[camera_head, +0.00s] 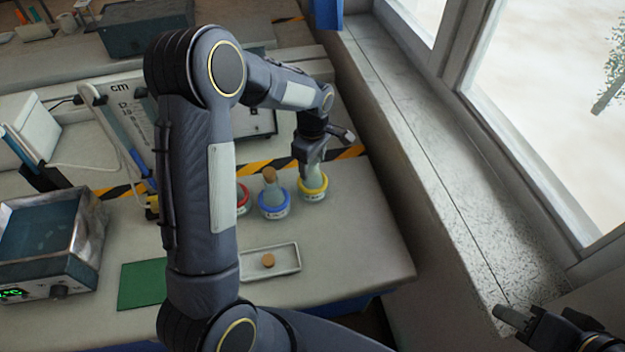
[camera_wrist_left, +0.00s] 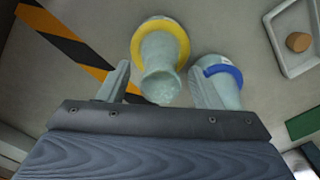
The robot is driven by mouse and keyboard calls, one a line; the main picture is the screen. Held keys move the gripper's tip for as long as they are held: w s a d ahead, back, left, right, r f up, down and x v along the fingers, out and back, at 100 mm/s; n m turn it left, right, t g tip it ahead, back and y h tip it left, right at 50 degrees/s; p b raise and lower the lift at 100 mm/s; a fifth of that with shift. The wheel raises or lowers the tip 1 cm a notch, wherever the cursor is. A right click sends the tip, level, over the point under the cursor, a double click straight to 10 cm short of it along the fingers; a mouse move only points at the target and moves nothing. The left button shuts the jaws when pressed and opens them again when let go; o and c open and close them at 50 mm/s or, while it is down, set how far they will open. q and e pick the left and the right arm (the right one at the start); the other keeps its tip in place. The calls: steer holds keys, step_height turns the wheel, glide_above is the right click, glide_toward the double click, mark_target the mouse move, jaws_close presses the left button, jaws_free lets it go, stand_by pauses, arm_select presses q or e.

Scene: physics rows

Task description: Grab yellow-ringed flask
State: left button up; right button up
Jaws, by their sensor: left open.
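The yellow-ringed flask (camera_head: 313,188) stands upright on the bench, at the right end of a row of flasks. It also shows in the left wrist view (camera_wrist_left: 160,55), its pale mouth toward the camera. My left gripper (camera_head: 310,160) is directly above this flask in the head view and hides its top. In the left wrist view my left gripper (camera_wrist_left: 160,82) is open, with the flask's neck between its fingers. I cannot tell whether either finger touches it. My right gripper (camera_head: 510,318) is at the bottom right, its jaws unclear.
A blue-ringed flask (camera_head: 273,202) with a cork stands close on the left. A red-ringed flask (camera_head: 243,195) is partly behind my arm. A small tray (camera_head: 285,270) holds a cork. The window sill (camera_head: 440,190) borders the bench on the right.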

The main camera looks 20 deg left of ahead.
arm_select(q)
steer(key=shift+f, duration=0.1)
steer(key=shift+c, duration=0.4)
steer(key=c, duration=1.2)
